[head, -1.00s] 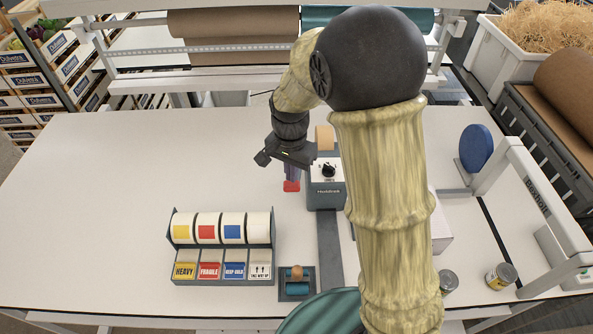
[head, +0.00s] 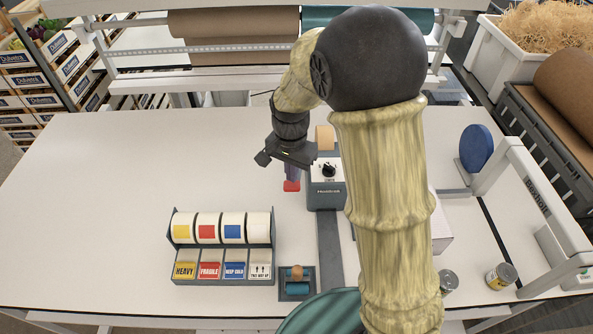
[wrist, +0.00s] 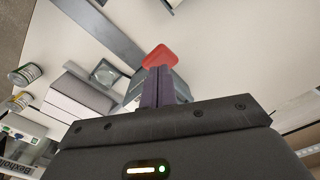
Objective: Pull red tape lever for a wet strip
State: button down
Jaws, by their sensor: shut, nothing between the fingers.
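The red lever (head: 291,186) sticks out at the left side of the grey tape dispenser (head: 327,194), which carries a tan tape roll (head: 325,138) and a black dial. My gripper (head: 291,174) points down just above the lever, its purple fingers closed together with nothing between them. In the wrist view the fingertips (wrist: 163,72) meet the near edge of the red lever (wrist: 160,55). I cannot tell whether they press on it. Part of the dispenser is hidden behind my arm in the head view and behind the fingers in the wrist view.
A label dispenser (head: 222,258) with several rolls stands front left, beside a small tray (head: 296,284) holding a roller. A grey strip (head: 330,250) runs forward from the tape dispenser. Cans (head: 501,276) and a white frame (head: 540,205) stand right. The left tabletop is clear.

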aim_at(292, 184)
jog(key=shift+f, duration=0.15)
jog(key=shift+f+b, duration=1.45)
jog(key=shift+f, duration=0.8)
jog(key=shift+f+b, duration=1.45)
jog(key=shift+f, duration=0.75)
notch_tip(292, 184, up, 12)
jog(key=p, duration=1)
